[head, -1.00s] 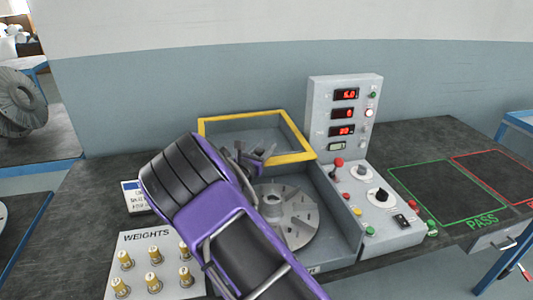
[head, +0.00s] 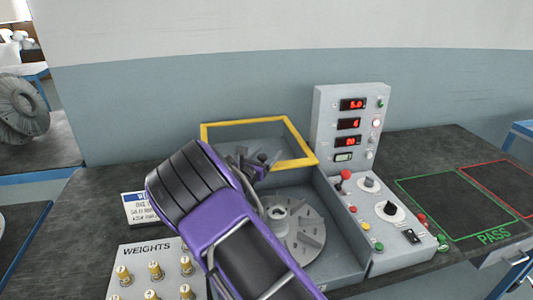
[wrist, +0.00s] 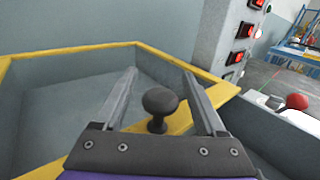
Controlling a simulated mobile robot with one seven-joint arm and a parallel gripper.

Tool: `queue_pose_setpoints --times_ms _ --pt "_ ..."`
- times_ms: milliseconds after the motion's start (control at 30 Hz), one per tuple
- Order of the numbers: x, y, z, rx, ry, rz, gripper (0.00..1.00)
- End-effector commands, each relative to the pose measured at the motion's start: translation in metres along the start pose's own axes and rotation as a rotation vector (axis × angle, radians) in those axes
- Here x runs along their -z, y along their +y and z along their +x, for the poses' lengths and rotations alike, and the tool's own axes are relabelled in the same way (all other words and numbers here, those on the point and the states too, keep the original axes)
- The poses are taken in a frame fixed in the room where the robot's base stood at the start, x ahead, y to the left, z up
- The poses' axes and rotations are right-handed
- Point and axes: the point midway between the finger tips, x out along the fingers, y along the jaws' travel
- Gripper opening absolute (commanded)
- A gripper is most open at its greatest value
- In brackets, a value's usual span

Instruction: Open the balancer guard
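The balancer guard is a yellow-edged frame (head: 226,126) at the back of the grey balancer box, in the middle of the head view. Its yellow edge (wrist: 60,53) fills much of the wrist view, with a black round knob (wrist: 161,101) on the near bar. My gripper (head: 258,162) is over the guard's near bar. In the wrist view its two fingers (wrist: 160,100) are apart, one on each side of the knob, with gaps visible. A bladed rotor disc (head: 300,235) sits uncovered in the box nearer to me. My arm hides part of the box.
A grey control panel (head: 326,110) with red readouts stands right of the guard, with a red-topped control (head: 346,174) near it. The green PASS area (head: 450,205) at the right is empty.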

Motion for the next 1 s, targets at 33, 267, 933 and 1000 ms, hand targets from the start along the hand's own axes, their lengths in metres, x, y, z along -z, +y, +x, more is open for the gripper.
queue_pose_setpoints --times_ms 33,267,933,1000 --pt "0.0 0.0 0.0 0.0 0.0 0.0 0.73" --pt "-0.001 0.0 -0.002 0.0 -0.001 0.001 0.73" --pt "0.0 0.001 -0.138 -0.004 0.001 0.0 0.73" --pt "-0.001 0.0 -0.15 -0.002 0.0 0.0 0.73"
